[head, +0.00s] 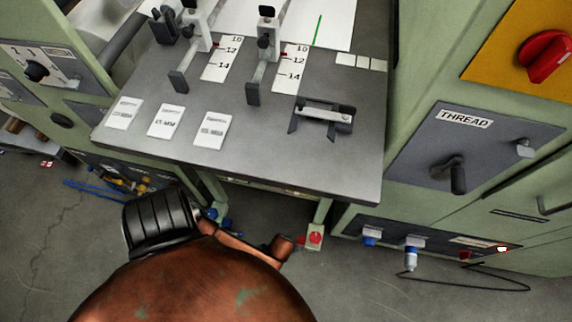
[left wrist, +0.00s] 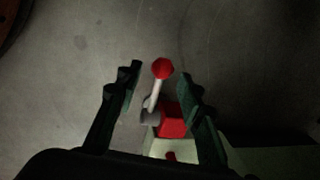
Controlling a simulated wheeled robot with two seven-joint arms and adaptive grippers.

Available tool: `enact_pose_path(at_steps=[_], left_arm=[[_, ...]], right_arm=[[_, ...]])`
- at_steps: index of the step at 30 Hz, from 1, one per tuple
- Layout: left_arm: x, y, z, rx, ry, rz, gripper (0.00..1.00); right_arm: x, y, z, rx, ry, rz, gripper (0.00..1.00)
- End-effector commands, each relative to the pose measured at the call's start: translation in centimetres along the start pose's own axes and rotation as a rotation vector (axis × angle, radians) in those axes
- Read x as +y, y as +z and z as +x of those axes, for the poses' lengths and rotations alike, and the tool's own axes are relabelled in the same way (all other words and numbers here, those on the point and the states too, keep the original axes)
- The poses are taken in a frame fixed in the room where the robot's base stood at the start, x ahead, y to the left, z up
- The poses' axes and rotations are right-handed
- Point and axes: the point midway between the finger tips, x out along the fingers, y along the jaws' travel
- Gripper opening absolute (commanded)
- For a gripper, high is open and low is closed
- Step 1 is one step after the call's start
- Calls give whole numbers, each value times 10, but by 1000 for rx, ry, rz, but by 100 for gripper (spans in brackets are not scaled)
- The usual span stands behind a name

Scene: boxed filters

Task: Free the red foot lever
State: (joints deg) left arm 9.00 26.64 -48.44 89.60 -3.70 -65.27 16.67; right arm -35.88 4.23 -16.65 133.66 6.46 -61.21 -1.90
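In the left wrist view a short pale lever with a red knob (left wrist: 162,68) stands beside a red block (left wrist: 172,120) on a pale base. My left gripper (left wrist: 161,82) is open, with its dark fingers on either side of the lever. I see gaps between the fingers and the lever, and nothing is gripped. In the head view a pale post has a red part (head: 315,237) near the floor; I cannot tell if it is the same spot. Neither gripper shows in the head view.
A large rusty rounded body (head: 200,285) with a black ribbed cylinder (head: 158,222) fills the lower head view. Behind it is a grey worktop (head: 190,95) with cards and levers. A green cabinet (head: 410,85) stands at right. Blue plugs and a black cable (head: 480,288) lie low at right.

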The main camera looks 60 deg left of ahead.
Motion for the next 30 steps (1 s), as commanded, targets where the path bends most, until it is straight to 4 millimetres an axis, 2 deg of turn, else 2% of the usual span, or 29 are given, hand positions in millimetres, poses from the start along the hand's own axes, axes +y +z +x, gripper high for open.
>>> enact_pose_path(at_steps=[2, 17, 30], left_arm=[[0, 0, 0, 0, 0, 0, 34], [0, 0, 0, 0, 0, 0, 0], [0, 0, 0, -1, 0, 0, 0]], right_arm=[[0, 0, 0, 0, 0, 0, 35], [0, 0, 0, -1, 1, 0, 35], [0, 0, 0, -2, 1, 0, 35]])
